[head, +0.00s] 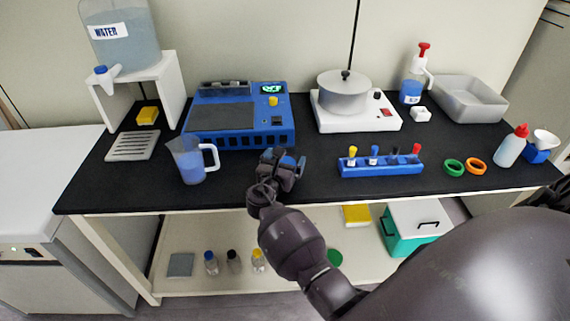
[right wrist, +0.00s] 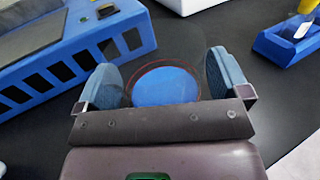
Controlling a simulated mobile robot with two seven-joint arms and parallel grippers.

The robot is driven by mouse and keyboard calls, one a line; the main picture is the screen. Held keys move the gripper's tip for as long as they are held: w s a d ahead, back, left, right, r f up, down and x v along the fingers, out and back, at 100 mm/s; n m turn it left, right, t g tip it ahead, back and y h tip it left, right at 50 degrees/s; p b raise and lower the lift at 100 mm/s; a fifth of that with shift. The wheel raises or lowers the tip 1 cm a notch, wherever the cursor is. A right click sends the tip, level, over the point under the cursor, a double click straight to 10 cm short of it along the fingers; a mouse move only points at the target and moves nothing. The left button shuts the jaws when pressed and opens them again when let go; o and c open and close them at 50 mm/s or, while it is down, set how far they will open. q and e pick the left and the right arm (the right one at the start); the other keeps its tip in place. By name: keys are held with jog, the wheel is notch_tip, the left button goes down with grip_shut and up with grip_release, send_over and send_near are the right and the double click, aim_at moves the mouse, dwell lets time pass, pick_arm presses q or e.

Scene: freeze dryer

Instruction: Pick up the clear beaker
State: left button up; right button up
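The clear beaker (right wrist: 166,86) holds blue liquid and has a thin reddish rim. In the right wrist view it stands upright on the black bench top, between the two blue finger pads. My right gripper (right wrist: 168,82) is open around it, with narrow gaps seeming to show at the sides; I cannot tell whether either pad touches. In the head view my right gripper (head: 284,164) is at the front middle of the bench and hides most of the beaker. My left gripper is not in view.
A blue device (head: 240,116) stands close behind the beaker, and a handled pitcher (head: 190,163) to the left. A blue tube rack (head: 380,167) is to the right. A white hot plate (head: 368,122) with a pot (head: 343,97) is behind. The bench's front edge is near.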

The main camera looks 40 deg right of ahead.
jog(key=c, duration=0.9)
jog(key=shift+r, duration=0.2)
jog(key=shift+c, duration=0.2)
